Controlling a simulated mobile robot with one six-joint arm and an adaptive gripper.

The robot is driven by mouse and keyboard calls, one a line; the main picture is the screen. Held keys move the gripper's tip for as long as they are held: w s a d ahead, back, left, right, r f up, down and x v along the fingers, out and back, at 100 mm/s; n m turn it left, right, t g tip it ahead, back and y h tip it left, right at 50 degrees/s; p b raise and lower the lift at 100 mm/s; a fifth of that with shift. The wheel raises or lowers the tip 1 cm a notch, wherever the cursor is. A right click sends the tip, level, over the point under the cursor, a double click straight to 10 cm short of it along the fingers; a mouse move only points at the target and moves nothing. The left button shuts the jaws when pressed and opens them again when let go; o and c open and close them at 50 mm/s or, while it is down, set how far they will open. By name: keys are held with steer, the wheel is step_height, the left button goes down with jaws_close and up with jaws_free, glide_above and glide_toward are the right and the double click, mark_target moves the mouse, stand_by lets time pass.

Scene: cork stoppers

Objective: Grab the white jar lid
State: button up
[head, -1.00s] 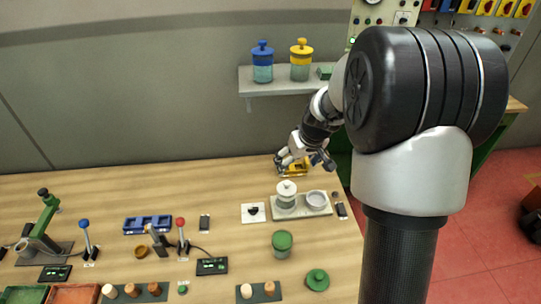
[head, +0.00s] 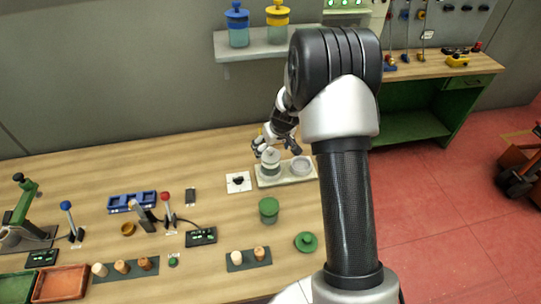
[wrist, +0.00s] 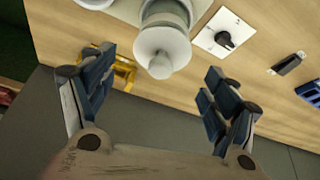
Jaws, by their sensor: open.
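The white jar lid (head: 269,155) sits on a glass jar on a pale tray (head: 301,179), and its round knob points up. In the wrist view the lid (wrist: 163,48) lies at the upper middle, roughly between the lines of the two fingers. My gripper (head: 276,146) is just behind and above the jar in the head view. In the wrist view its fingers (wrist: 160,78) are spread wide and empty, one on each side of the lid. I see no contact with the lid.
A pale round dish (head: 301,165) stands beside the jar on the tray. A yellow object (wrist: 122,68) lies by the left finger in the wrist view. A white plate with a black knob (head: 238,181) is left of the tray. A green-lidded jar (head: 268,210) stands in front.

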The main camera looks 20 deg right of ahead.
mark_target(270, 149)
steer(key=x, duration=0.3)
steer(key=shift+c, duration=0.2)
steer(key=c, duration=0.9)
